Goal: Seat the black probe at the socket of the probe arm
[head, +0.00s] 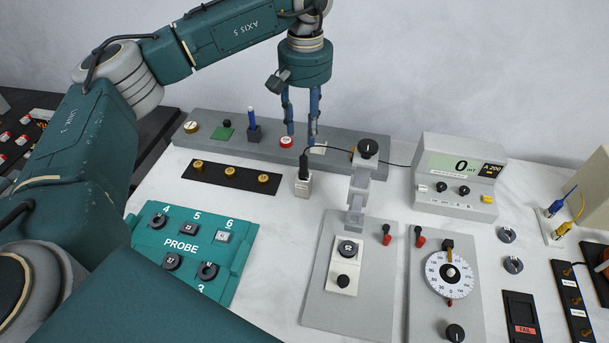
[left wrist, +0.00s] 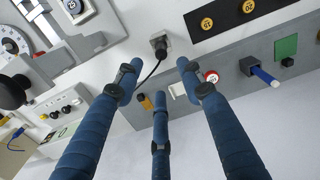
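The black probe (head: 304,163) stands upright in a small pale grey block on the white bench, with a thin black cable running from its top. It also shows in the left wrist view (left wrist: 160,52). The grey probe arm (head: 358,188), with a black knob on top, stands to its right; I cannot clearly make out its socket. My left gripper (head: 301,142) points down above and behind the probe, over the grey rear ledge. Its three blue fingers are spread in the left wrist view (left wrist: 158,80), with nothing between them. My right gripper is not in view.
A meter (head: 460,170) reading 0 stands at the back right. A teal PROBE tray (head: 240,258) is at front left, and a black strip (head: 233,175) with brass knobs lies left of the probe. Grey panels with a dial (head: 450,274) fill the front right.

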